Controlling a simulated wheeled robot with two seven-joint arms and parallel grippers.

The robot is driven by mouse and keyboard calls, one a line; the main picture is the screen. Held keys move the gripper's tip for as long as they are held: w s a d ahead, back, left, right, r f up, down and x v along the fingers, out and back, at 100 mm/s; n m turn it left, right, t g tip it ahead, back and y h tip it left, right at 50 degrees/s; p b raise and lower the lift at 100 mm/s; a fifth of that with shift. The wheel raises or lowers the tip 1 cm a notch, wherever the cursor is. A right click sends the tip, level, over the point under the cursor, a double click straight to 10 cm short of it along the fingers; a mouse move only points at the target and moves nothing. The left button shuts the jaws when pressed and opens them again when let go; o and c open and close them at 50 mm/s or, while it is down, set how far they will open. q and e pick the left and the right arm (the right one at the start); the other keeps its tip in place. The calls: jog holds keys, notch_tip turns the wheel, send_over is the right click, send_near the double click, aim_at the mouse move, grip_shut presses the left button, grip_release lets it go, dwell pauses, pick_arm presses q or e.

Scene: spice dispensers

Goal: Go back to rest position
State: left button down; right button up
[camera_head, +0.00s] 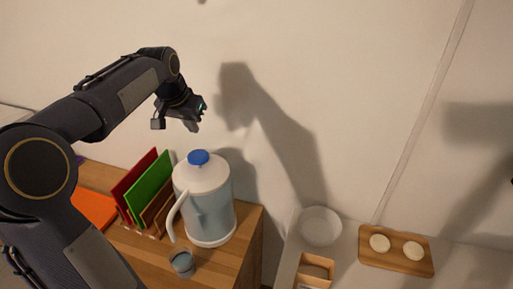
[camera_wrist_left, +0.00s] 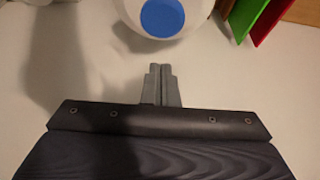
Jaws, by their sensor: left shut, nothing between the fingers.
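My left gripper (camera_head: 177,121) is raised in the air, above and behind the pitcher in the head view. Its fingers (camera_wrist_left: 160,82) are together with nothing between them in the left wrist view. My left arm comes in from the left and bends over the wooden cabinet. My right gripper is not in view.
A clear pitcher (camera_head: 207,205) with a blue cap stands on the wooden cabinet (camera_head: 244,235), beside red and green boards (camera_head: 149,186) and a small cup (camera_head: 182,263). To the right are a white bowl (camera_head: 320,226) and a wooden board (camera_head: 396,262) with two pale round pieces.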

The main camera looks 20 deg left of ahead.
pick_arm(q)
jog(key=s+d+f+h+b, duration=0.1)
jog(key=s+d+f, duration=0.4)
jog(key=s+d, duration=0.2)
jog(key=s+d+f+h+b, duration=0.1)
jog(key=s+d+f+b, duration=0.1)
jog(key=s+d+f, duration=0.3)
jog(key=s+d+f+t+h+b, duration=0.1)
jog(key=s+d+f, duration=0.4)
jog(key=s, duration=0.8)
jog(key=d+h, duration=0.1)
jog(key=d, duration=0.2)
jog(key=shift+d+f+n, duration=0.2)
jog(key=shift+d+n, duration=0.1)
jog(key=shift+s, duration=0.1)
